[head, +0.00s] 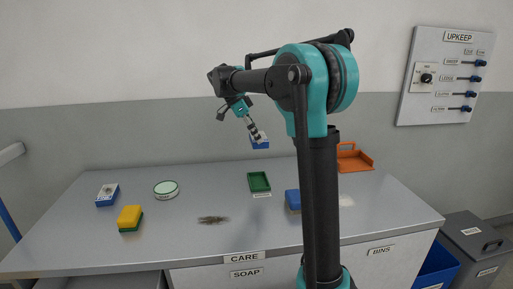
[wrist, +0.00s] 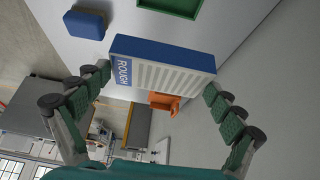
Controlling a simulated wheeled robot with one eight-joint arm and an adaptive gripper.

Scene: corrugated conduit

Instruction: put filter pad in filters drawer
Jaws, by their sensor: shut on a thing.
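A blue-edged pad with a white ribbed face and the word ROUGH (wrist: 165,68), which I take as the filter pad, is between the fingers of my gripper (wrist: 158,86). The fingers are shut on its two ends. In the head view the pad (head: 260,145) shows as a small blue and white block at the tip of my gripper (head: 257,136), raised above the back of the counter. A similar blue and white block (head: 107,194) lies at the counter's left. No drawer label reading filters is legible.
The counter (head: 180,240) holds a yellow-green sponge (head: 130,218), a round tin (head: 166,188), a brown debris patch (head: 213,220), a green tray (head: 259,182), a blue block (head: 292,200) and an orange tray (head: 354,159). Front labels read CARE, SOAP and BINS. Bins (head: 475,240) stand at right.

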